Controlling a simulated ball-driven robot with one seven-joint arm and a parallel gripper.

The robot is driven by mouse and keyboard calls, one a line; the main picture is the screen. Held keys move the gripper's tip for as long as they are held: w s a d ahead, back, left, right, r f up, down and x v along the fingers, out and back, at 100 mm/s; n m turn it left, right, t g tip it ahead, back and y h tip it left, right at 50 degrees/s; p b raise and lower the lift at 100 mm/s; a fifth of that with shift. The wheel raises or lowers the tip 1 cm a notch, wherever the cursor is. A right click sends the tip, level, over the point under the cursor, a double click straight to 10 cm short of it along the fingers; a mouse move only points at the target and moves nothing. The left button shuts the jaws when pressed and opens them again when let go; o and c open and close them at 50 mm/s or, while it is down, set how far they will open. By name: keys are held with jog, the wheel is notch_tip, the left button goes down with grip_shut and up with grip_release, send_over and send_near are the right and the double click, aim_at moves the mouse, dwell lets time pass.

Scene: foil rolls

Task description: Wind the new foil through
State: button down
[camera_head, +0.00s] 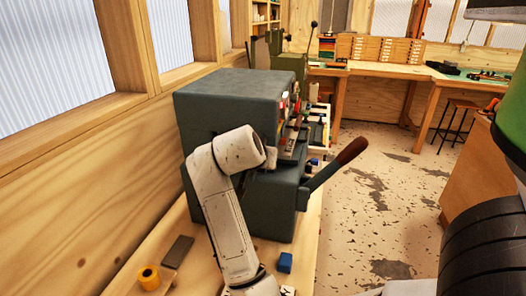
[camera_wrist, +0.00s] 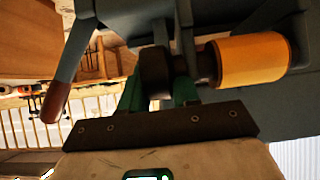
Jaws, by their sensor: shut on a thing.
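The foil machine (camera_head: 225,105) is a large grey-green box on the bench, with a lever (camera_head: 325,174) that has a brown handle at its right. The lever also shows at the left of the wrist view (camera_wrist: 58,95). In the wrist view, an orange foil roll (camera_wrist: 252,58) sits on a dark spindle at the right. My gripper (camera_wrist: 157,92) has green fingers and is shut on a dark round knob (camera_wrist: 155,68) beside that roll. The exact contact is in shadow. In the head view my gripper is hidden beyond my white arm at the machine's front.
A yellow roll (camera_head: 148,277), a dark flat block (camera_head: 177,251) and a blue block (camera_head: 285,262) lie on the wooden bench (camera_head: 200,280). The wall and windows stand close on the left. Open floor (camera_head: 375,185) lies to the right, with a stool (camera_head: 462,118) farther back.

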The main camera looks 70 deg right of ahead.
dwell(0.3)
jog(key=c, duration=0.9)
grip_release()
jog(key=shift+a, duration=0.1)
jog(key=b+v, duration=0.1)
jog(key=v, duration=0.9)
jog(key=shift+a+r, duration=0.15)
jog(key=shift+r, duration=0.15)
